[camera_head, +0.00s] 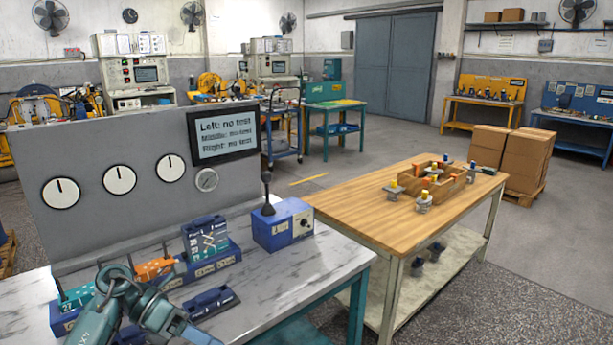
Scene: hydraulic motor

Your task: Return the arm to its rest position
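My teal and grey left arm enters at the lower left of the head view. It bends in front of the valve blocks and leaves across the bottom edge, and no gripper fingers show. My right arm and gripper are out of view. On the marble-topped bench (290,278) stands a row of blue bases with an orange block (155,268) and a dark blue block (206,238). A loose dark blue block (210,302) lies in front. A blue joystick box (283,224) stands at the right. The screen (224,134) reads "no test" for left, middle and right.
A grey panel (110,225) with gauges rises behind the bench. A wooden table (350,208) on the right holds a wooden crate (450,190) and several small fittings. Cardboard boxes (527,160) stand beyond it. The marble right of the loose block is clear.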

